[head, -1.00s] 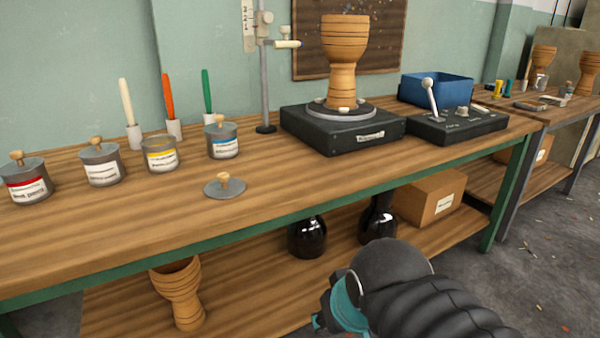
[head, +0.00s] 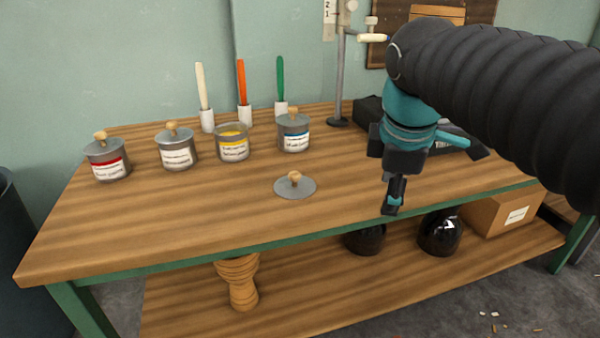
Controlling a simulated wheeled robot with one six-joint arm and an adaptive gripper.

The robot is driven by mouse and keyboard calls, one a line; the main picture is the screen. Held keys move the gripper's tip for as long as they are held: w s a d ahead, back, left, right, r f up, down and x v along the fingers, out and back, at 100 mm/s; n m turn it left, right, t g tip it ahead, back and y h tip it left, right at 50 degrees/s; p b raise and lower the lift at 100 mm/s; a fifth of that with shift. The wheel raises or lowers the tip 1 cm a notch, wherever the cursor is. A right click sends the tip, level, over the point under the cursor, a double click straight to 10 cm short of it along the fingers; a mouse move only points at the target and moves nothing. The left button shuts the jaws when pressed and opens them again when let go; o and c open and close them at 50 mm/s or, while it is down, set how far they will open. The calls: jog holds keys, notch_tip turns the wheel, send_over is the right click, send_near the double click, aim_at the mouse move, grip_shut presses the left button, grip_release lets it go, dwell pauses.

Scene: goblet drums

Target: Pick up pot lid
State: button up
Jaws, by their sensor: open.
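The pot lid (head: 296,187) is a flat grey disc with a small wooden knob. It lies on the wooden workbench (head: 180,222) near the front edge. The yellow-labelled pot (head: 233,148) behind it to the left stands without a lid, with yellow showing inside. My gripper (head: 393,206) points down to the right of the lid, apart from it, by the bench's front edge. It is open, and nothing shows between its fingers. The fingers overlap in this view.
Lidded pots with red (head: 108,161), white (head: 176,152) and blue (head: 294,136) labels stand behind the lid. Brushes in white holders (head: 208,121) and a metal stand (head: 339,85) are at the back. The bench left of the lid is clear.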

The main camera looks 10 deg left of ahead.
jog(key=w+a+r+n+p, duration=0.1)
jog(key=w+a+r+n, duration=0.15)
jog(key=a+n, duration=0.3)
jog(key=w+a+r+n+p, duration=0.1)
jog(key=w+a+r+n, duration=0.1)
jog(key=a+r+n, duration=0.3)
jog(key=n+h, duration=0.1)
jog(key=n, duration=0.3)
send_near(294, 173)
jog(key=f, duration=0.1)
jog(key=f+b, duration=0.1)
jog(key=w+f, duration=0.1)
jog(key=shift+w+d+f+n+g, duration=0.15)
jog(key=shift+d+f+n+g, duration=0.15)
jog(key=shift+g, duration=0.1)
jog(key=shift+b+x, duration=1.15)
jog(key=shift+x, duration=2.1)
jog(key=shift+w+a+r, duration=0.1)
jog(key=shift+w+a, duration=0.05)
grip_shut()
